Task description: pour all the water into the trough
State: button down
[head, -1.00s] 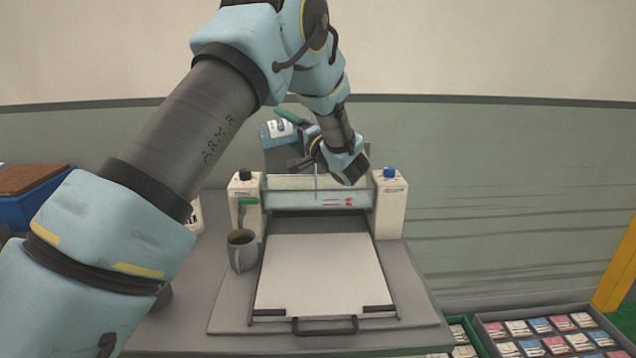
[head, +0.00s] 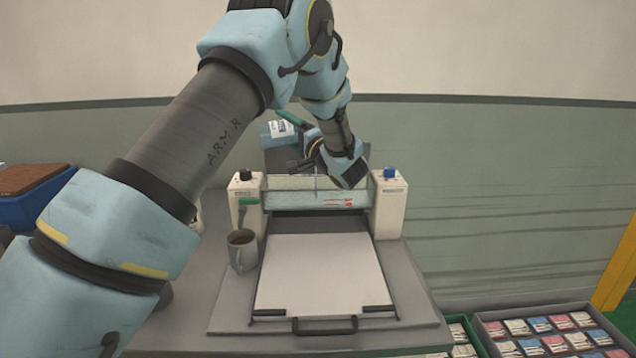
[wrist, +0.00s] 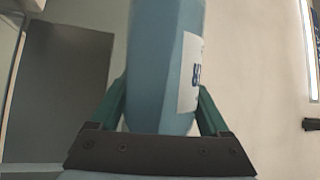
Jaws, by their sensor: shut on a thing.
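My gripper (wrist: 162,98) is shut on a blue bottle (wrist: 160,60) with a white label, its green fingers on either side of it. In the head view the bottle (head: 268,131) is tilted above and behind the trough, partly hidden by my wrist. The bottle's mouth is hidden. The trough (head: 285,199) is a clear, long box between two white posts. A thin pale vertical line (head: 316,186) shows at the trough; it looks like a stream, but I cannot be sure. The water level is not clear.
A grey mug (head: 243,254) stands by the left post (head: 246,192). The right post (head: 389,205) has a blue knob. A white plate (head: 320,272) with a dark handle lies in front. Crates of small boxes (head: 548,325) stand at lower right.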

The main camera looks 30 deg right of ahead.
jog(key=shift+d+m+p, duration=0.1)
jog(key=shift+m+p, duration=0.2)
jog(key=shift+m, duration=0.2)
dwell(0.8)
jog(key=shift+s+d+r+m+t+h+p, duration=0.1)
jog(key=shift+d+r+m+t+h+p, duration=0.15)
jog(key=shift+m+t+p, duration=0.3)
jog(key=shift+d+r+m+t+h+p, duration=0.15)
jog(key=shift+m+t+h+p, duration=0.15)
jog(key=shift+m, duration=0.35)
dwell(1.2)
